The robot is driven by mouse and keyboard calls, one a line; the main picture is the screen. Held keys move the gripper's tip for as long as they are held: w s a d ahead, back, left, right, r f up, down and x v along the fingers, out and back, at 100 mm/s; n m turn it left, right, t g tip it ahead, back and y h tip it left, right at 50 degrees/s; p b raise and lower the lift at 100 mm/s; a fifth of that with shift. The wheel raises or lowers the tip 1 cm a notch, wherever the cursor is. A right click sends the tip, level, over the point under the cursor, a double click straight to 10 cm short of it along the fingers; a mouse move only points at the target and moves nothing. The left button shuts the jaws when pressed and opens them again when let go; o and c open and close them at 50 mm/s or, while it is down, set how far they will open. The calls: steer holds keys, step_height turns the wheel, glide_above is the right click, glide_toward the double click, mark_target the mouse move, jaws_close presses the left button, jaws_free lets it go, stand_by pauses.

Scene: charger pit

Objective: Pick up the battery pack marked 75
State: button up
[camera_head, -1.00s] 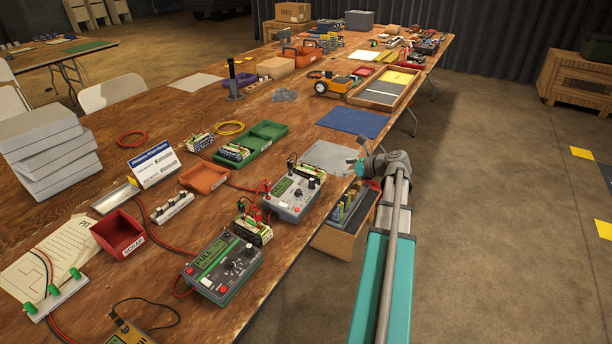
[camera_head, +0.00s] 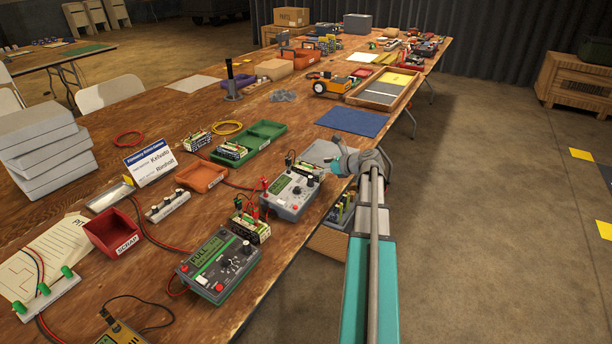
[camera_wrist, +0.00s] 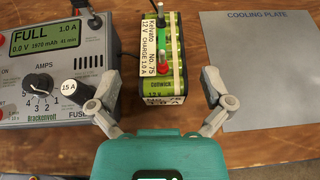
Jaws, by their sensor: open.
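The battery pack marked 75 (camera_wrist: 160,62) stands in the middle of the wrist view, with a white label, a green-yellow body and a red and a dark clip on top. In the head view a pack (camera_head: 291,161), likely the same one, shows partly behind a grey charger. In the head view my gripper (camera_head: 337,163) is over the table's right edge, beside the cooling plate.
The grey charger (camera_wrist: 50,65) reading FULL stands close left of the pack. The flat cooling plate (camera_wrist: 258,70) lies to the right. Another charger (camera_head: 218,264) and other packs (camera_head: 250,228) stand nearer. A wooden box (camera_head: 328,242) sits below the table edge.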

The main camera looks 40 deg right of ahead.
mark_target(309, 167)
steer(key=shift+b+x, duration=1.15)
steer(key=shift+x, duration=1.45)
steer(key=shift+d+f, duration=0.1)
steer(key=c, duration=1.3)
steer(key=shift+o, duration=0.2)
steer(key=shift+r, duration=0.2)
